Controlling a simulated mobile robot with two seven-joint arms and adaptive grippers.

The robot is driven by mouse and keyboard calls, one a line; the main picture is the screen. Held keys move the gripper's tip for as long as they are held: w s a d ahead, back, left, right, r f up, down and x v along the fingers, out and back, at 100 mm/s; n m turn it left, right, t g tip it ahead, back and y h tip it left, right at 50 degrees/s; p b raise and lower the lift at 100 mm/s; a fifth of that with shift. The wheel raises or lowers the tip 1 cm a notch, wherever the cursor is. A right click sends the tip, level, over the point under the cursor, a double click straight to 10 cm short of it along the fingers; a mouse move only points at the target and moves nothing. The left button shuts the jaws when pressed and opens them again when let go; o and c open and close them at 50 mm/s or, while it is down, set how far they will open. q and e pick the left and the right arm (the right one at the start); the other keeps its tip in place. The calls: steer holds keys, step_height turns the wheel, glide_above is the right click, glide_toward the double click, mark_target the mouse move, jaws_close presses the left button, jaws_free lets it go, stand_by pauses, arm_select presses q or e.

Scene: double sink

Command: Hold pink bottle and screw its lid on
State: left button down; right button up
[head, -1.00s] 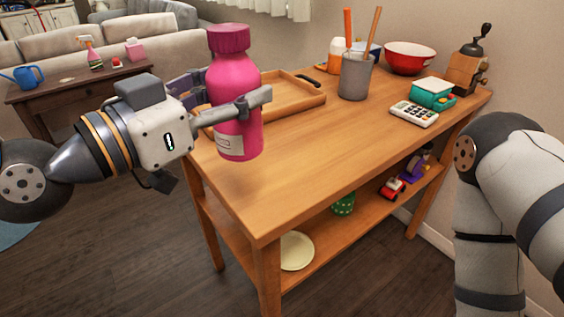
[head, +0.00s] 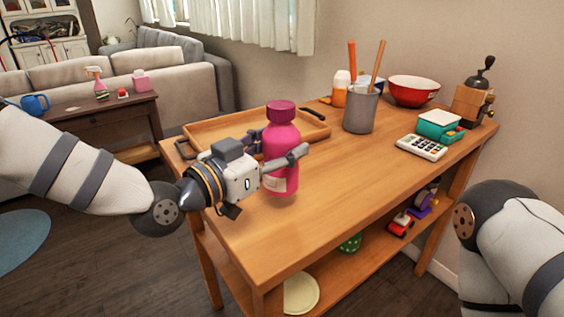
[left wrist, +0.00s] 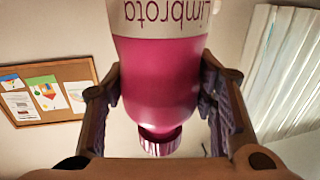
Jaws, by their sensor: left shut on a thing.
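The pink bottle (head: 281,170) is upright, with its darker pink lid (head: 281,110) on top. My left gripper (head: 280,147) is shut on the bottle's body from the left, below the shoulder. The bottle's base is close over the wooden table top (head: 350,167); I cannot tell if it touches. In the left wrist view the bottle (left wrist: 160,75) appears upside down between the two fingers, and its ridged lid (left wrist: 160,143) sits at the neck. How tightly the lid is seated cannot be told. My right gripper is out of view; only part of that arm shows.
A wooden tray (head: 318,131) lies behind the bottle. A grey utensil cup (head: 360,112), red bowl (head: 413,91), calculator (head: 421,147), teal scale (head: 438,124) and grinder (head: 474,105) stand toward the back right. The table's front and middle are clear.

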arm_select(q)
steer(key=shift+r, duration=0.2)
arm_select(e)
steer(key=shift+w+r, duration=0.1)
arm_select(q)
steer(key=shift+w+f, duration=0.15)
steer(key=shift+f, duration=0.25)
steer(key=shift+w+d+f+b, duration=0.15)
steer(key=shift+f+b, duration=0.15)
steer(key=shift+f, duration=1.3)
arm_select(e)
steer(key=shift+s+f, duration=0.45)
arm_select(q)
steer(key=shift+f, duration=0.2)
steer(key=c, duration=0.7)
jaws_free()
